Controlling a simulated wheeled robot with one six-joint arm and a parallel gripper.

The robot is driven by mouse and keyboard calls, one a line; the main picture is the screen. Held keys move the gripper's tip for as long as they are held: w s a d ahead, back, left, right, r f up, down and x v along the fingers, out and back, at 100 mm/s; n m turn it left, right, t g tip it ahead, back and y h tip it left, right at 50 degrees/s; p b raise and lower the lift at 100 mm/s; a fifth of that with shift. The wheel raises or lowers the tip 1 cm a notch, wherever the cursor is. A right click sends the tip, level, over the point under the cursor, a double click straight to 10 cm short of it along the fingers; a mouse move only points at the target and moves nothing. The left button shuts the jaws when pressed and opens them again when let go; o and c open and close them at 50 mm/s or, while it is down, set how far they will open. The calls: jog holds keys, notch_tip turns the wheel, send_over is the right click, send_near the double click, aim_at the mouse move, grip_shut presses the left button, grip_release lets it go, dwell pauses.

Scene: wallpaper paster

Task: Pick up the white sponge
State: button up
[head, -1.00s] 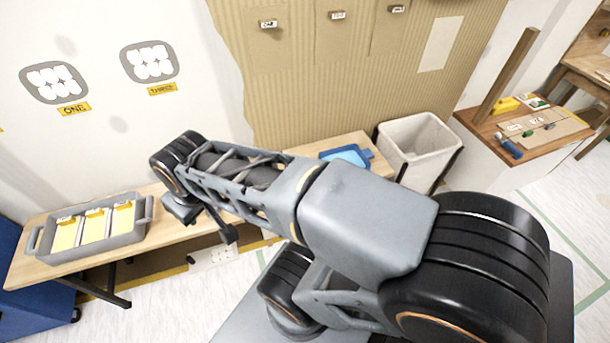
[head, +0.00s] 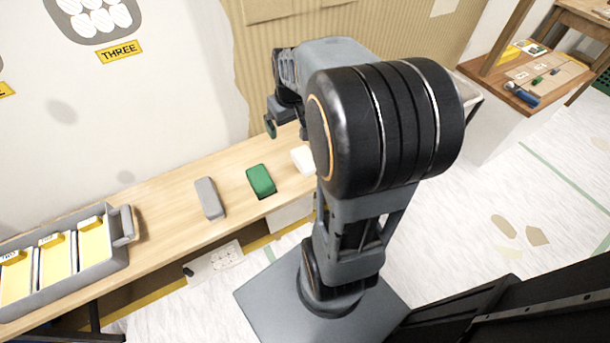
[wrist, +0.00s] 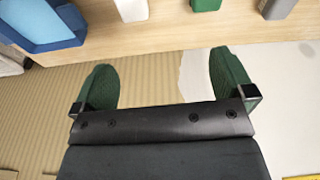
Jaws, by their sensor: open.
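The white sponge (head: 303,159) lies on the wooden bench, partly hidden behind my arm in the head view. In the wrist view the white sponge (wrist: 131,9) is at the top edge, beyond my fingers and cut off by the frame. My gripper (wrist: 165,80) is open and empty, its two green fingers wide apart. In the head view part of my gripper (head: 271,124) shows above and behind the sponge, apart from it.
A green sponge (head: 261,180) and a grey sponge (head: 209,198) lie left of the white one on the bench (head: 165,220). A grey tray (head: 122,262) with yellow-filled compartments stands farther left. A blue tray (wrist: 45,25) lies beside the white sponge.

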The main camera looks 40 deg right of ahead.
jog(key=b, duration=0.5)
send_near(305, 157)
jog(key=f, duration=0.1)
jog(key=f+b, duration=0.1)
jog(key=f, duration=0.1)
jog(key=shift+w+d+f+g, duration=0.15)
jog(key=shift+w+f+g, duration=0.15)
jog(key=shift+w+f, duration=0.1)
jog(key=shift+w+f+b, duration=0.25)
jog(key=shift+f+b, duration=0.45)
jog(key=shift+f, duration=1)
jog(key=shift+w+f+b, duration=0.2)
jog(key=shift+f+b, duration=0.5)
jog(key=shift+f, duration=0.95)
jog(key=c, duration=1)
jog(key=shift+r, duration=0.1)
jog(key=shift+d, duration=0.1)
